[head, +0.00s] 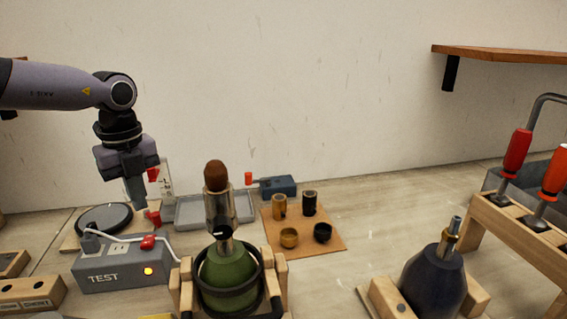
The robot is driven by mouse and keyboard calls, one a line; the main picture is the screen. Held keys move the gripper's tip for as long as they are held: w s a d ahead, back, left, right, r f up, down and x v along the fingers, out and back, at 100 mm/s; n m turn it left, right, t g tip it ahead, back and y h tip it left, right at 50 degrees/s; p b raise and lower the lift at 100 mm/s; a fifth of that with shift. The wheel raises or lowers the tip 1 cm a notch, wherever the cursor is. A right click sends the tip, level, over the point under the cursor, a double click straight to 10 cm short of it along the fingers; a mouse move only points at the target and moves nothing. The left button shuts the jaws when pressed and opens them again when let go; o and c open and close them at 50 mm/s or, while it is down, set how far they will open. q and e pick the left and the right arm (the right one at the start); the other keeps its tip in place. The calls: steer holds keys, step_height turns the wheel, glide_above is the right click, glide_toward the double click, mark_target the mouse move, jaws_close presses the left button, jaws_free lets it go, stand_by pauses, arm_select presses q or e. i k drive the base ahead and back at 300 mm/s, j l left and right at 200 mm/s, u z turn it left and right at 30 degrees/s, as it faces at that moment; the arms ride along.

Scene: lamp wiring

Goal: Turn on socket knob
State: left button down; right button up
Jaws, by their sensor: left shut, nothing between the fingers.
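A green lamp base (230,277) stands upright in a wooden cradle at the front centre. A metal socket (219,208) sits on top of it, with a brown rounded piece (215,175) at its top. A small dark detail shows low on the socket; I cannot tell whether it is the knob. My left gripper (139,203) points down, shut and empty, left of the lamp and above the back of the TEST box, apart from the socket. My right gripper is not in view.
The grey TEST box (118,268) has a red switch, a plugged white cord and a lit yellow light. A grey tray (187,209) and a board (333,243) with several socket parts lie behind. A dark lamp base (432,284) stands right, near a wooden tool rack (520,238).

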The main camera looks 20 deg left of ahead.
mark_target(221, 224)
steer(key=k+l, duration=0.6)
steer(key=l, duration=0.15)
steer(key=k+l, duration=0.55)
steer(key=l, duration=0.15)
